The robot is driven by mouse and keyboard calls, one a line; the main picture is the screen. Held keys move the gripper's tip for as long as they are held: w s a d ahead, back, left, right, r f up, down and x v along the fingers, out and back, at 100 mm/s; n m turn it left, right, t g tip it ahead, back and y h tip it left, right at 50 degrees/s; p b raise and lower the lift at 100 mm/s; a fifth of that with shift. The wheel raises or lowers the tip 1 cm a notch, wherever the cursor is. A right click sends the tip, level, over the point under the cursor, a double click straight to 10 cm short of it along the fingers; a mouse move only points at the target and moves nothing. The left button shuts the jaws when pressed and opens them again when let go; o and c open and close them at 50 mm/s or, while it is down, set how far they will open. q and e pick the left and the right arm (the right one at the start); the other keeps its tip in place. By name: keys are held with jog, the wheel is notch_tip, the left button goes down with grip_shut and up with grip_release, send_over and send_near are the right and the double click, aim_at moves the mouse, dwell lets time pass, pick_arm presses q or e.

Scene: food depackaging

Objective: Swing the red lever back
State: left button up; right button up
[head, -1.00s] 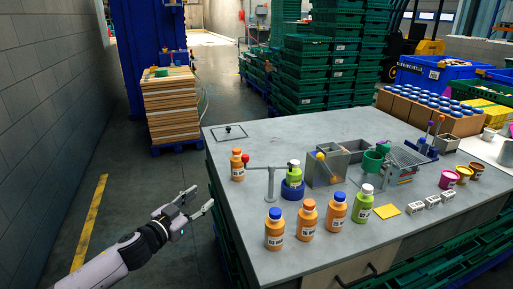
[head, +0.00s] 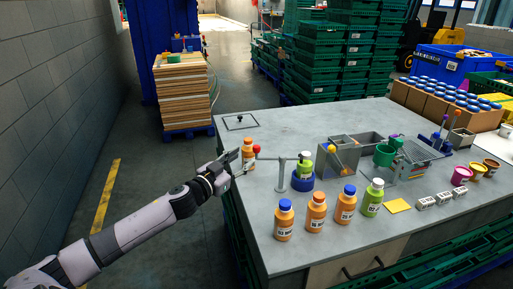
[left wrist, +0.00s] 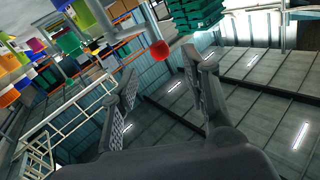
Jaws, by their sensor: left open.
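The red lever is a grey horizontal arm on a grey post (head: 283,176) with a red ball knob (head: 257,149) at its left end. The arm reaches right to a green bottle (head: 305,168) standing in a blue ring holder (head: 301,183). My left gripper (head: 240,163) is open and empty, just left of the knob, over the table's left edge. In the left wrist view the knob (left wrist: 159,50) shows beyond and between the open fingertips (left wrist: 160,64), without visible contact. My right gripper is not in view.
An orange bottle (head: 248,163) stands close behind the knob, by my gripper. Several orange and green bottles (head: 316,213) stand along the front of the grey table (head: 260,235). A metal bin (head: 336,172) stands right of the lever. The table's back left is mostly clear.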

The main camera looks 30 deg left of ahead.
aim_at(254, 151)
pick_arm(q)
jog(key=w, duration=0.2)
jog(key=w+p, duration=0.1)
jog(key=w, duration=0.5)
jog(key=shift+w+d+p, duration=0.25)
jog(key=shift+p, duration=0.1)
jog(key=shift+c, duration=0.4)
grip_shut()
